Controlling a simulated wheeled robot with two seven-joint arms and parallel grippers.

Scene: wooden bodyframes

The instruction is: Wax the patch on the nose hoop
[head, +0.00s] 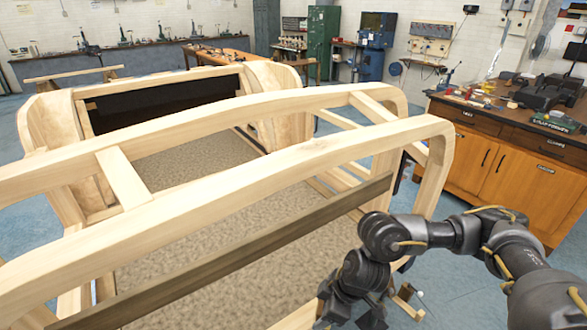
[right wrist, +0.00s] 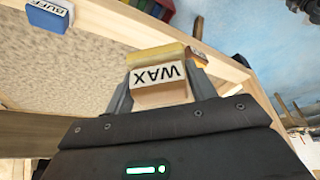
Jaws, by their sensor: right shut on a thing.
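My right gripper (right wrist: 162,84) is shut on a wooden block labelled WAX (right wrist: 158,96), with a yellow pad on its far side; the label reads upside down in the right wrist view. In the head view my right gripper (head: 370,316) is low at the bottom edge, below the right end of the nearest wooden hoop (head: 240,172), and the block cannot be made out there. The hoops look alike, so I cannot tell which is the nose hoop. No patch is clearly visible on them. My left gripper is not in view.
A blue block labelled BUFF (right wrist: 48,15) lies at the upper left in the right wrist view. A dark crossbar (head: 235,260) runs below the nearest hoop. A wooden workbench (head: 500,160) with tools stands at the right. Blue floor (head: 450,285) lies between.

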